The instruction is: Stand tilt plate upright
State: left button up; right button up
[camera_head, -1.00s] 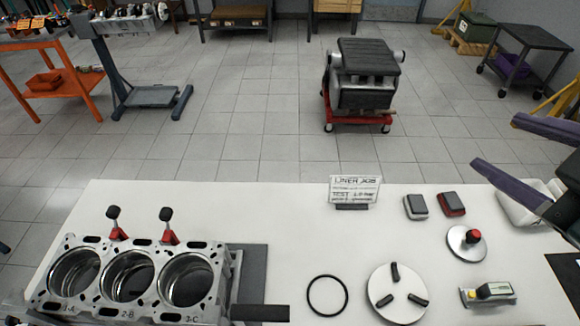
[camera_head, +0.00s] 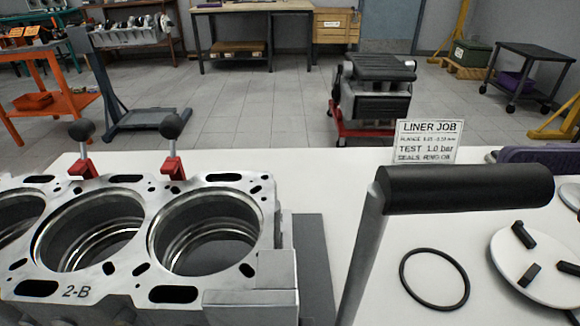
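The engine block (camera_head: 130,195) lies at the left with its open bores facing up, and a dark grey plate (camera_head: 313,265) shows along its right side. A silver lever (camera_head: 362,255) with a thick black handle (camera_head: 465,188) rises right of the block. I cannot tell which of these parts is the tilt plate, and the lower end of the lever is cut off. My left gripper is not in view.
The white table holds a black ring (camera_head: 435,279), a round plate with black pads (camera_head: 545,268) and a "LINER JOB" sign (camera_head: 428,141). Two red clamps with black knobs (camera_head: 172,165) stand behind the block. An engine on a red stand (camera_head: 375,100) stands on the floor beyond.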

aim_at(396, 191)
jog(key=a+p, duration=0.2)
jog(key=a, duration=0.2)
jog(key=a+p, duration=0.2)
jog(key=a, duration=0.2)
jog(key=shift+s+a+r, duration=0.1)
jog(key=shift+r, duration=0.1)
jog(key=shift+a+f, duration=0.2)
jog(key=shift+a, duration=0.35)
jog(key=c, duration=0.5)
grip_shut()
